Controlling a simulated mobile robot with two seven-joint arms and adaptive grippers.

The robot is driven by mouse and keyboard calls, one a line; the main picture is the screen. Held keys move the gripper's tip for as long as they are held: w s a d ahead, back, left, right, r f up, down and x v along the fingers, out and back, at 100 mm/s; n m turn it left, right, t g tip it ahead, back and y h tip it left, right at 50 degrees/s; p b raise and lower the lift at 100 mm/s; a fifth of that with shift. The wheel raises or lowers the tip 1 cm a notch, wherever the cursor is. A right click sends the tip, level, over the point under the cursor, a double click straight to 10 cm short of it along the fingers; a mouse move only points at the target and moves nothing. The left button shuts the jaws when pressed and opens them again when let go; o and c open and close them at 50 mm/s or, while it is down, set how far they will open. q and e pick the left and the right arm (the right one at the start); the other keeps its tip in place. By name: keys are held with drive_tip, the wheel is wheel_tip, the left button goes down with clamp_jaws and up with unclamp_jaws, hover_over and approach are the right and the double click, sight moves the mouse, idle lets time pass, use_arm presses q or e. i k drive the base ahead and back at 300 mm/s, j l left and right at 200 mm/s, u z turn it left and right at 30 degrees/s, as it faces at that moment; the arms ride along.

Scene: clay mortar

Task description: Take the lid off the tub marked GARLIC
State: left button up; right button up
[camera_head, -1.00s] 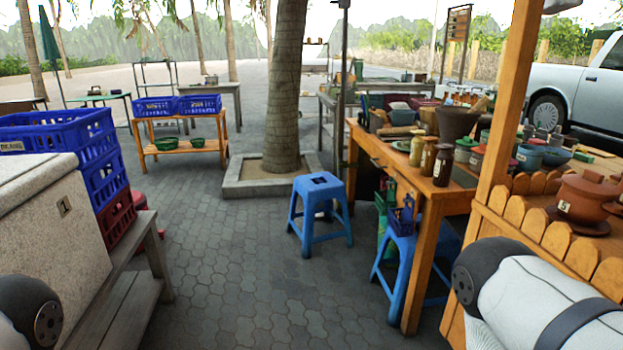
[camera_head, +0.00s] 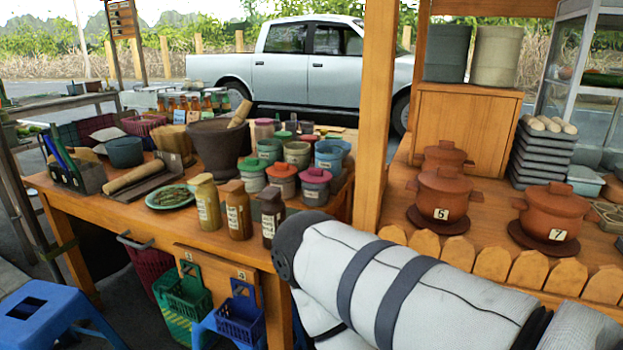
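Several small labelled tubs stand in a cluster on the wooden table, right of the dark mortar (camera_head: 218,147). They include a tub with a green lid (camera_head: 252,175), one with a red-orange lid (camera_head: 283,180) and one with a purple lid (camera_head: 315,187). More tubs stand behind them. The labels are too small to read, so I cannot tell which is marked GARLIC. One of my arms crosses the lower right, in front of the table. Neither of my grippers is in view.
Three labelled jars (camera_head: 239,210) stand at the table's front edge, before the tubs. A wooden post (camera_head: 374,130) rises right of them. Clay pots (camera_head: 441,195) sit on a counter behind a scalloped wooden fence (camera_head: 493,264). A blue stool (camera_head: 42,312) stands at lower left.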

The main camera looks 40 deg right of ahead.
sight(250, 165)
drive_tip(key=i+j+z, duration=0.2)
drive_tip(key=z, duration=0.2)
drive_tip(key=i+j+z, duration=0.45)
drive_tip(key=j+z, duration=0.15)
drive_tip(key=z, duration=0.15)
drive_tip(key=i+j+z, duration=0.1)
drive_tip(key=j+z, duration=0.3)
drive_tip(key=i+j+z, duration=0.1)
drive_tip(key=j+z, duration=0.25)
drive_tip(key=j, duration=0.2)
drive_tip(key=j+z, duration=0.35)
drive_tip(key=j, duration=0.25)
drive_tip(key=j+z, duration=0.35)
drive_tip(key=j, duration=0.25)
